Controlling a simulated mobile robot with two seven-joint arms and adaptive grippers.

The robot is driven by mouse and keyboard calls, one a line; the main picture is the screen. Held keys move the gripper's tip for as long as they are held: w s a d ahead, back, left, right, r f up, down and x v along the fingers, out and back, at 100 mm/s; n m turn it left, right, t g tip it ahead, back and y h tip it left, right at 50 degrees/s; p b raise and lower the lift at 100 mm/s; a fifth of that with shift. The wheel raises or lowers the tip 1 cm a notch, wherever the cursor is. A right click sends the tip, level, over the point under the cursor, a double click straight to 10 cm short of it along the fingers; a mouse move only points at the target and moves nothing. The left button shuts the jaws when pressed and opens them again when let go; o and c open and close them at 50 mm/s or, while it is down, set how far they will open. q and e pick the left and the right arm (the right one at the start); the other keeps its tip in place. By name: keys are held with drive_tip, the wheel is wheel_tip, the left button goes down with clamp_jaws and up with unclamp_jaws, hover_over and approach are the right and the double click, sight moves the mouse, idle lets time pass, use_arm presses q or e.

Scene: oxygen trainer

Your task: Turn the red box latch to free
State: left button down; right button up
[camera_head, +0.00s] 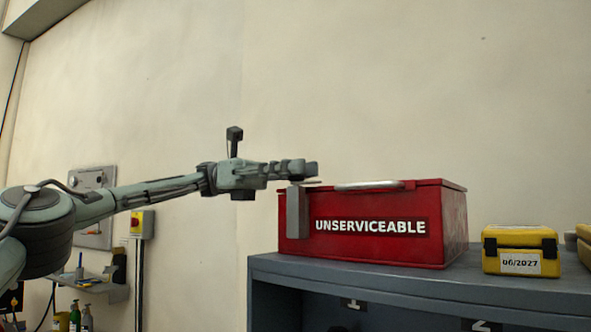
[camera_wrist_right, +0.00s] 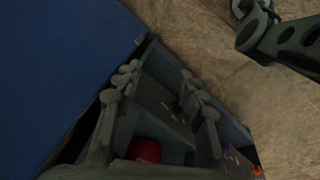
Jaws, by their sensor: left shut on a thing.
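The red box (camera_head: 370,247), labelled UNSERVICEABLE, sits on the left part of the grey cabinet top with its lid down. Its latch (camera_head: 297,212) is a grey upright bar at the left of the front face.
The grey cabinet (camera_head: 420,279) has numbered compartments below its top. A yellow case (camera_head: 520,250) marked 06/2027 stands right of the red box, with another at the picture's edge. A wall shelf (camera_head: 95,285) with bottles is at the left.

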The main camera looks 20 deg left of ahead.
use_arm(q)
drive_tip(key=c, duration=1.3)
unclamp_jaws()
drive_tip(key=shift+t, duration=0.3)
